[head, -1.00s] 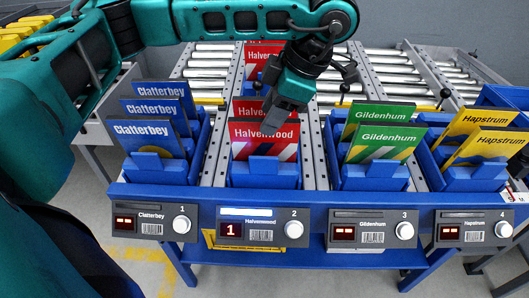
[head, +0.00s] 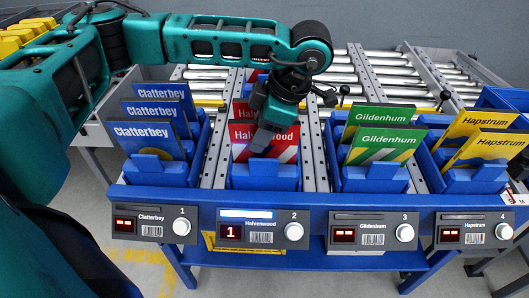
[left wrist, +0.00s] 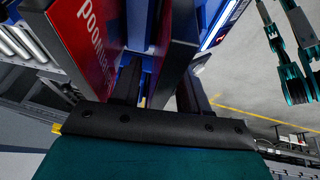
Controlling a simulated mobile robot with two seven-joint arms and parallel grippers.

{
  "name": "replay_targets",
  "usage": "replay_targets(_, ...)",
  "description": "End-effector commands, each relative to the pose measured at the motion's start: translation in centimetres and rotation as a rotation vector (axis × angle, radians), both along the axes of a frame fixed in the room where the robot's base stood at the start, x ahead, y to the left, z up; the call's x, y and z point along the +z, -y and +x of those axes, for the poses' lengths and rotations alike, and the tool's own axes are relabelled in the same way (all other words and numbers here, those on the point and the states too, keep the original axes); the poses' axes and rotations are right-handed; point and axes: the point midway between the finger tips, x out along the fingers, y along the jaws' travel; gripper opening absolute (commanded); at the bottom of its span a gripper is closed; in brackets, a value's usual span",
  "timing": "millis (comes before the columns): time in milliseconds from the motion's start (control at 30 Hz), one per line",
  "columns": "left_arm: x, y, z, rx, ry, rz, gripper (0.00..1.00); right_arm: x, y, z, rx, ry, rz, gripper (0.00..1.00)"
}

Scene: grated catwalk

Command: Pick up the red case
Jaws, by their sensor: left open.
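Red Halvenwood cases stand one behind another in the blue bin of lane 2. The front red case (head: 287,152) leans back in the bin, its face partly covered by my left gripper (head: 260,140). A second red case (head: 243,108) stands behind it. My left gripper points down at the front case's top, open. In the left wrist view its two fingers (left wrist: 160,88) straddle a case edge (left wrist: 177,50), with a red lettered face (left wrist: 88,38) to the left. I cannot tell whether either finger touches. My right gripper does not show in the head view.
Blue Clatterbey cases (head: 148,138) stand in the bin to the left. Green Gildenhum cases (head: 385,145) and yellow Hapstrum cases (head: 488,148) stand to the right. Roller lanes (head: 350,70) lie behind. The lane 2 display (head: 231,233) reads 1.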

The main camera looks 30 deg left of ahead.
Motion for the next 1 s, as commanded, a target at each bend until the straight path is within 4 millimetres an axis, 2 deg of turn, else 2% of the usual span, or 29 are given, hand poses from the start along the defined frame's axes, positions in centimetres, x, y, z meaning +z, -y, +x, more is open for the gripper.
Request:
replay_targets(500, -0.33, 0.02, 0.0, 0.0, 0.0, 0.0, 0.45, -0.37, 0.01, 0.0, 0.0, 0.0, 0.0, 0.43)
replay_targets(900, -0.32, 0.01, 0.0, 0.0, 0.0, 0.0, 0.06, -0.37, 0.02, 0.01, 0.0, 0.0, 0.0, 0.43)
replay_targets(1000, -0.32, 0.02, -0.01, 0.0, 0.0, 0.0, 0.0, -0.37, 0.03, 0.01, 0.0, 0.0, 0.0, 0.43)
